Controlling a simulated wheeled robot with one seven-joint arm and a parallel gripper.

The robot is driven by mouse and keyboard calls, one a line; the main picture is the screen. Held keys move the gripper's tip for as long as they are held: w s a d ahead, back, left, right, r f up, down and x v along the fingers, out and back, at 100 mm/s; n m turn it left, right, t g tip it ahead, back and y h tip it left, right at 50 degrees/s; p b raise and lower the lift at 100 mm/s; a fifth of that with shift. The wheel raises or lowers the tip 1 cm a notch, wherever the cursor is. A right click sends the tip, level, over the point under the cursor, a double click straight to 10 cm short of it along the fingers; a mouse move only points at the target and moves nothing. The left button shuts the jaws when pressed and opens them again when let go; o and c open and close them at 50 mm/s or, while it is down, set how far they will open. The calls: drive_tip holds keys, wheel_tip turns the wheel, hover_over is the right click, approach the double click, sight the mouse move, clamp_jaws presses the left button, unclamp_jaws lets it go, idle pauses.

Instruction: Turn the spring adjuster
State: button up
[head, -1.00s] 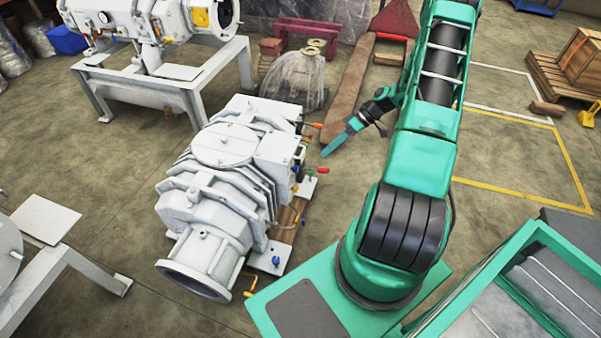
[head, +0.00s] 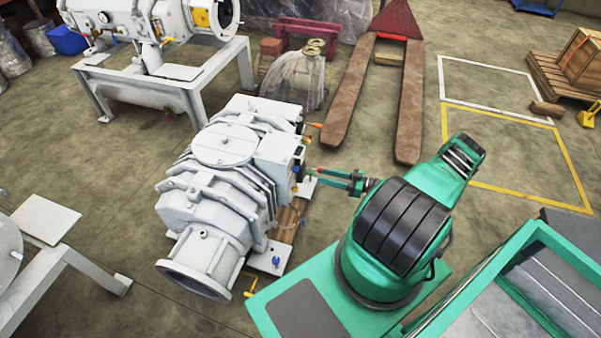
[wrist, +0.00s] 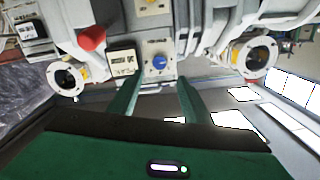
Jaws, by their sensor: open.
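The white vacuum machine (head: 215,180) stands left of my arm in the head view. My gripper (head: 318,175) is open, its two green fingers pointing left at the machine's right side. In the wrist view, a blue knob (wrist: 160,62) on a pale square plate shows straight beyond and between the open fingers (wrist: 160,88). The fingers appear empty, and I cannot tell their exact distance from the knob. A red knob (wrist: 91,38) is up and left of it. No label shows which part is the spring adjuster. The small fittings near the fingertips are partly hidden in the head view.
Round white flanged ports (wrist: 254,57) stand at either side. A pallet jack (head: 408,120) lies behind my arm. The floor by the yellow lines (head: 540,165) is clear.

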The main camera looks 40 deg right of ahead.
sight(296, 169)
drive_tip(key=x, duration=1)
drive_tip(key=shift+w+a, duration=0.2)
drive_tip(key=shift+w, duration=0.15)
drive_tip(key=shift+c, duration=0.5)
drive_tip(key=c, duration=0.9)
drive_tip(key=shift+c, duration=0.2)
